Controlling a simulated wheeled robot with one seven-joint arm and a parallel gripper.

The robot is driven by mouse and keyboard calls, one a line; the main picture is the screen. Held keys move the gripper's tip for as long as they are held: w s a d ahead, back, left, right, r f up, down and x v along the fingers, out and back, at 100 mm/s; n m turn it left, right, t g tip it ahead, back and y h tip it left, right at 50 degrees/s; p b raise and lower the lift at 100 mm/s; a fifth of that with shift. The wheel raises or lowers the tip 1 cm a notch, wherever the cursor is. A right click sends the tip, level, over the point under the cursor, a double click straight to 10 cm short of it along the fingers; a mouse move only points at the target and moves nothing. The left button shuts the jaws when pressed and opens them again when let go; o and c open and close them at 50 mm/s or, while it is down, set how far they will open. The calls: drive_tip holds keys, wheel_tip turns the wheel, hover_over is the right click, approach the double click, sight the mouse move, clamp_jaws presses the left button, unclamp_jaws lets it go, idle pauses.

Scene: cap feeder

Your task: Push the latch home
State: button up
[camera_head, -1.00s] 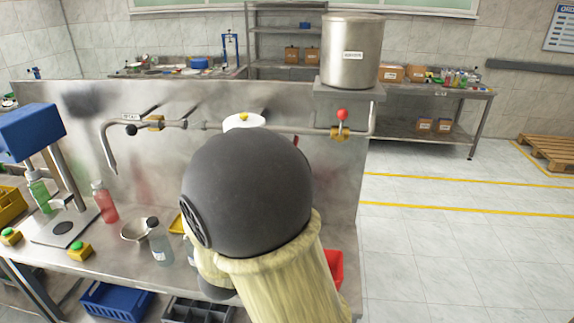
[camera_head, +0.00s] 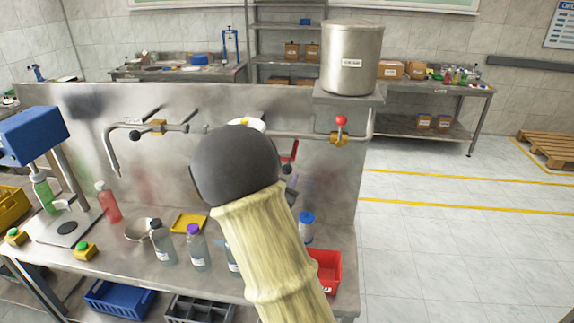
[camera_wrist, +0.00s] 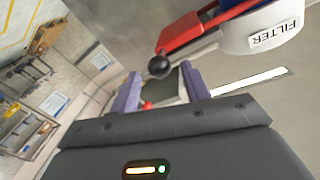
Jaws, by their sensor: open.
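The latch is a red lever (camera_wrist: 208,32) beside the white filter housing (camera_wrist: 262,38) marked FILTER in the wrist view. A black ball knob (camera_wrist: 160,67) is at its near end. In the head view the red latch (camera_head: 290,151) shows right of my arm, on the steel back panel. My gripper (camera_wrist: 160,80) is open, with its two purple fingers apart and nothing held between them. The knob appears between and just beyond the fingertips; I cannot tell whether they touch. In the head view my arm hides most of the filter housing, leaving its white top (camera_head: 246,123).
A steel pipe with a red-knobbed valve (camera_head: 341,128) runs along the panel. A steel tank (camera_head: 350,58) stands on a shelf at its right end. Bottles, a metal bowl (camera_head: 140,229), a yellow tray (camera_head: 189,222) and a red bin (camera_head: 325,270) are on the bench.

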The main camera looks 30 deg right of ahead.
drive_tip(key=shift+p+x, duration=0.45)
drive_tip(key=shift+x, duration=1.4)
drive_tip(key=shift+c, duration=0.2)
clamp_jaws()
